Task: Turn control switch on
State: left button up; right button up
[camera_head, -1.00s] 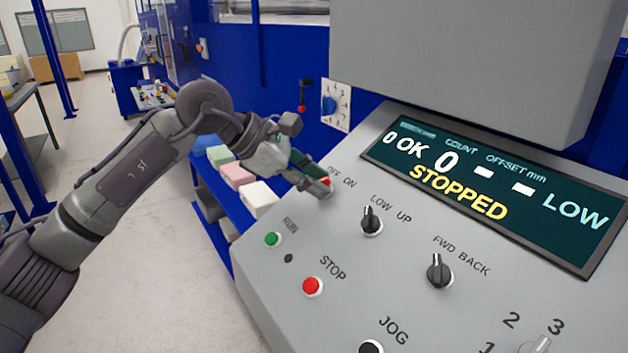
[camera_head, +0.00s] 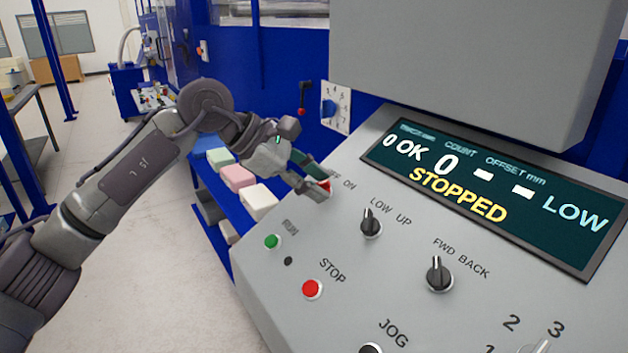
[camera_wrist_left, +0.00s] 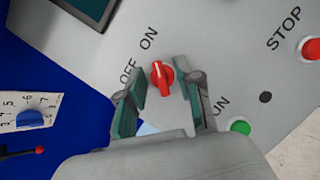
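The control switch is a red rotary knob (camera_wrist_left: 161,75) on the sloped grey panel, beside the printed words OFF and ON. In the left wrist view it sits between the two fingertips of my left gripper (camera_wrist_left: 162,88), with a visible gap on each side. The gripper is open. In the head view my left gripper (camera_head: 318,183) is at the panel's left edge, and its fingers hide most of the red knob (camera_head: 325,186). I cannot tell for sure which label the knob points to. The display (camera_head: 490,190) reads STOPPED. My right gripper is not in view.
Close by on the panel are the LOW/UP switch (camera_head: 371,222), the FWD/BACK switch (camera_head: 439,273), the green RUN button (camera_head: 272,242) and the red STOP button (camera_head: 312,288). Foam blocks (camera_head: 237,177) lie on a blue shelf left of the panel. A grey housing (camera_head: 465,60) overhangs the display.

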pick_arm(q)
jog(key=v, duration=1.2)
